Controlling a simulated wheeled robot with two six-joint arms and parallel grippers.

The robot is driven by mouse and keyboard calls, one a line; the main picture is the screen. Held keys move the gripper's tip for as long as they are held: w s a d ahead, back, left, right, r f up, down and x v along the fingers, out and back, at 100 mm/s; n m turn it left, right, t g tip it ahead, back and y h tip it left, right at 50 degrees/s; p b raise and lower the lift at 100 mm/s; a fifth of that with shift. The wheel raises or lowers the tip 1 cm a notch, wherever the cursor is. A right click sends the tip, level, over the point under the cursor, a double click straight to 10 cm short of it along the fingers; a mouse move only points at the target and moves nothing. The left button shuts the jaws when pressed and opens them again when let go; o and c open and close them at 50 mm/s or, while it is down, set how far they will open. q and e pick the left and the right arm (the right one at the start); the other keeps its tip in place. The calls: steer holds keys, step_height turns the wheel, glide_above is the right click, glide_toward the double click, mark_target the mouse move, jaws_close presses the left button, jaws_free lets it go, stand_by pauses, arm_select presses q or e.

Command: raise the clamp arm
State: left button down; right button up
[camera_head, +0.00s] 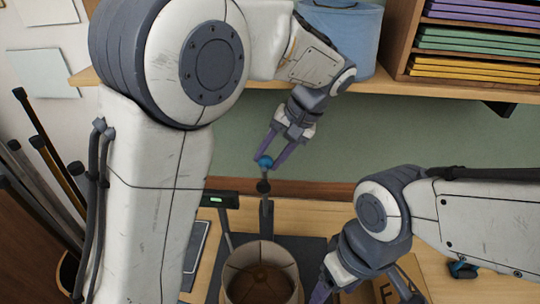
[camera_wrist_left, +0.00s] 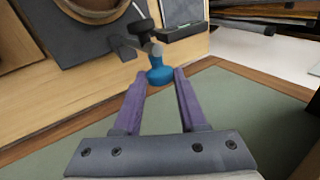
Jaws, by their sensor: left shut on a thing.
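The clamp arm (camera_head: 266,212) is a dark, narrow lever topped by a blue knob (camera_head: 265,161). It stands roughly upright behind the lampshade in the head view. My left gripper (camera_head: 266,158) reaches down from above and its purple fingers are shut on the blue knob. In the left wrist view the knob (camera_wrist_left: 160,75) sits between the fingertips, with the lever's joint just beyond it. My right gripper (camera_head: 355,293) is low at the right, by a cardboard box, and its fingertips are cut off by the picture's lower edge.
A beige lampshade (camera_head: 258,283) stands on a dark mat in front of the lever. A device with a green light (camera_head: 217,200) is left of the lever. A box marked F (camera_head: 387,291) lies at the lower right. A shelf (camera_head: 430,92) with a blue bin (camera_head: 345,35) overhangs the bench.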

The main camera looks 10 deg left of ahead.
arm_select(q)
steer(key=shift+w+a+f+p, duration=0.15)
steer(key=shift+w+p, duration=0.25)
steer(key=shift+w, duration=0.8)
steer(key=shift+c, duration=2.4)
jaws_free()
steer(key=d+r+b, duration=0.1)
steer(key=d+b, duration=0.2)
steer(key=d, duration=0.9)
steer(key=shift+d, duration=0.3)
